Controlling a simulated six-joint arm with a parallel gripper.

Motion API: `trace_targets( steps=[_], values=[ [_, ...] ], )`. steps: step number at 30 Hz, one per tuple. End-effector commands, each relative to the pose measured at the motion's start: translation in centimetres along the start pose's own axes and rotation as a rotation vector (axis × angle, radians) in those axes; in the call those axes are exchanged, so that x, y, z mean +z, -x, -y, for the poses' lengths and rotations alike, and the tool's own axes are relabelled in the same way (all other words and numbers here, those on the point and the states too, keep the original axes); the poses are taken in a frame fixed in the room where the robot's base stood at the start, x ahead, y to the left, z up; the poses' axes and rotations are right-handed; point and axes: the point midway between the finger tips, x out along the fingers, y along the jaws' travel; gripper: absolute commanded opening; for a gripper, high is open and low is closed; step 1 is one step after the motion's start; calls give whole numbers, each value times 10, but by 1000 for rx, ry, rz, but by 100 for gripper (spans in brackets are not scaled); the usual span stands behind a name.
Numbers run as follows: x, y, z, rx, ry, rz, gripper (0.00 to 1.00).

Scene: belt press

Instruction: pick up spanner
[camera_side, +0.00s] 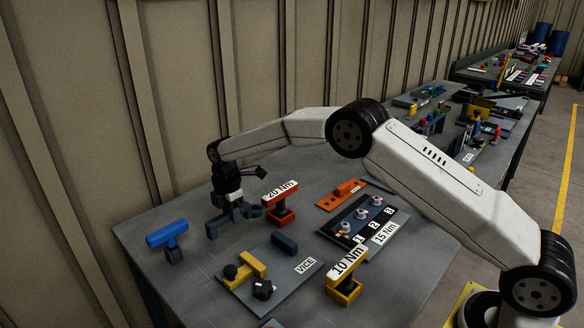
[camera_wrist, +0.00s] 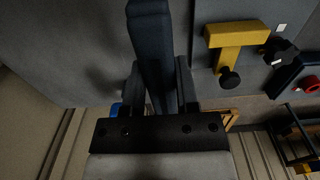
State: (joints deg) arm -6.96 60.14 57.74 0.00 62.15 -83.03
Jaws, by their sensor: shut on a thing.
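My gripper (camera_side: 236,208) is low over the left part of the table. In the wrist view its two fingers (camera_wrist: 158,88) are closed on a long dark blue-grey bar, which looks like the spanner (camera_wrist: 150,42).
Right beside the gripper stands a red 20 Nm tool (camera_side: 281,202). A blue T-handled tool (camera_side: 166,238) is to the left. In front are a vice plate (camera_side: 305,268) with a yellow clamp (camera_side: 245,268) and a yellow 10 Nm tool (camera_side: 345,285). A numbered panel (camera_side: 345,245) lies right.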

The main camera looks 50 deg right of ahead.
Motion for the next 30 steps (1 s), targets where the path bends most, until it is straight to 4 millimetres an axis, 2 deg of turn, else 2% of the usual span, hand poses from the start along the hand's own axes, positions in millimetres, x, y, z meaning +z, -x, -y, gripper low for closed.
trace_targets(
  steps=[4,21,30],
  values=[
    [1,18,13,4,0,-1,0],
    [7,43,74,2,0,0,0],
    [10,52,95,3,0,0,0]
  ],
)
